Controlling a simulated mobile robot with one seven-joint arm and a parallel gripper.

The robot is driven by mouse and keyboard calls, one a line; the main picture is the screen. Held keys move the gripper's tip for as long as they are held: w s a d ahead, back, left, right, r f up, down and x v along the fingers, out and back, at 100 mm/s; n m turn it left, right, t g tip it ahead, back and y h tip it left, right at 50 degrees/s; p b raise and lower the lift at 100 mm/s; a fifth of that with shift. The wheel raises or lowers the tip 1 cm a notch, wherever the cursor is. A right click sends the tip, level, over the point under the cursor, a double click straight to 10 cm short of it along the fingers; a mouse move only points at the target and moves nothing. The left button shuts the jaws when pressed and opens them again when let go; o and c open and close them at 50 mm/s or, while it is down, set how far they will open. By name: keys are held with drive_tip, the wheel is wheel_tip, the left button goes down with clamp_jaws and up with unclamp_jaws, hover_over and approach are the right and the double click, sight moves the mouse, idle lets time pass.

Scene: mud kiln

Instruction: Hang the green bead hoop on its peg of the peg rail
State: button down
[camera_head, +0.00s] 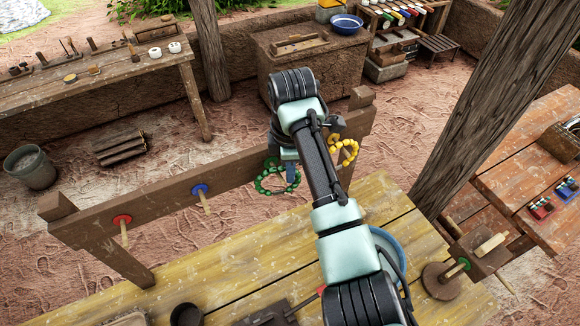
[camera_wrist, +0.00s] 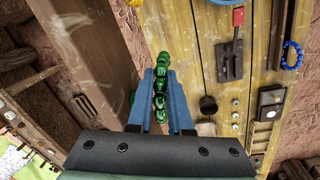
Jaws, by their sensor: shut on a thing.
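The green bead hoop (camera_head: 265,187) hangs from my gripper (camera_head: 290,172), close to the peg rail (camera_head: 150,198). In the wrist view my blue fingers (camera_wrist: 160,105) are shut on the green beads (camera_wrist: 160,72). The rail has a peg with a red disc (camera_head: 122,219) and a peg with a blue disc (camera_head: 201,189), both bare. A yellow bead hoop (camera_head: 352,148) hangs at the rail's right part, partly behind my arm. I see no green-disced peg on the rail; my arm and the hoop cover part of it.
A yellowish plank table (camera_head: 240,262) lies in front of the rail. The wrist view shows a blue bead hoop (camera_wrist: 291,56) and a red-handled tool (camera_wrist: 238,18) on it. A thick wooden post (camera_head: 490,110) stands to the right of my arm. A blue bowl (camera_head: 382,240) is partly hidden.

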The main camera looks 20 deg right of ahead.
drive_tip(key=c, duration=0.8)
unclamp_jaws()
drive_tip(key=shift+o, duration=0.2)
drive_tip(key=shift+r, duration=0.35)
wheel_tip(320, 180, up, 12)
drive_tip(key=s+p, duration=0.1)
drive_tip(key=p, duration=0.1)
drive_tip(key=shift+s+a, duration=0.3)
